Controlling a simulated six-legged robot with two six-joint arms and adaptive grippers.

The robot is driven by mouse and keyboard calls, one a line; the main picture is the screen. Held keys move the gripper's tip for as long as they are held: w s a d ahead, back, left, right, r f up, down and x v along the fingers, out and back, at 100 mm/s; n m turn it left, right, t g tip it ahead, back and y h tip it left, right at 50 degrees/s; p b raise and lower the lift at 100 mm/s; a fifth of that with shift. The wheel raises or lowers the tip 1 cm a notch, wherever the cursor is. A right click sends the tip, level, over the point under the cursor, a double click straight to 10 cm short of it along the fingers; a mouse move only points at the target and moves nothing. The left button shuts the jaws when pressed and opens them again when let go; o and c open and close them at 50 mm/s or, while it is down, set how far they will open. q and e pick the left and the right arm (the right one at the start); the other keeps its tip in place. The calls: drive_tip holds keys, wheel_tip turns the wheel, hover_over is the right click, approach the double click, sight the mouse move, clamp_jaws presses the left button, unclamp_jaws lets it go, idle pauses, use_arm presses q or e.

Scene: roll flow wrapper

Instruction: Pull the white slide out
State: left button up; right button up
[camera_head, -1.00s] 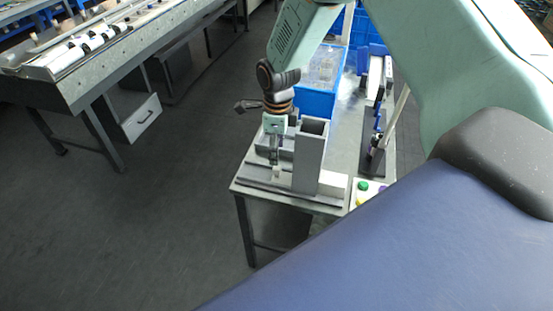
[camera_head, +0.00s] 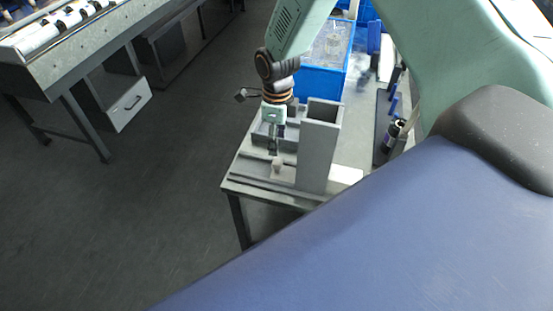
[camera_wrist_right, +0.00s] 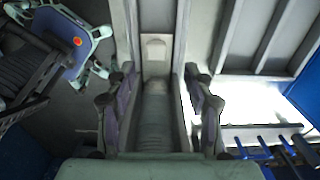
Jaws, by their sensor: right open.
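A grey fixture with a tall upright hollow column (camera_head: 318,150) stands at the near end of the bench. A white flat piece (camera_head: 346,175), perhaps the white slide, shows low at the column's right side. A small pale block (camera_head: 277,164) sits low on the column's left. My right gripper (camera_head: 273,150) points down just above or beside this block. In the right wrist view its fingers (camera_wrist_right: 163,112) are spread, with a grey channel between and beyond them. A pale piece (camera_wrist_right: 154,48) lies in that channel, ahead of the fingertips. Contact cannot be told. My left gripper is not in view.
A blue crate (camera_head: 322,82) stands behind the fixture. A dark bottle-like item (camera_head: 392,135) is to the right. Another bench (camera_head: 85,62) with a drawer unit (camera_head: 128,106) is at the upper left. Open floor lies between.

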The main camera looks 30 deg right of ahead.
sight(277, 160)
drive_tip(key=shift+s+a+f, duration=0.15)
drive_tip(key=shift+s+f, duration=0.1)
drive_tip(key=shift+f, duration=0.2)
wheel_tip(277, 160, down, 6)
drive_tip(key=shift+b, duration=0.5)
drive_tip(key=shift+f, duration=0.2)
drive_tip(key=shift+s+r, duration=0.15)
drive_tip(key=shift+s, duration=0.1)
drive_tip(key=shift+w+f, duration=0.2)
drive_tip(key=c, duration=0.3)
drive_tip(key=shift+r, duration=0.1)
clamp_jaws()
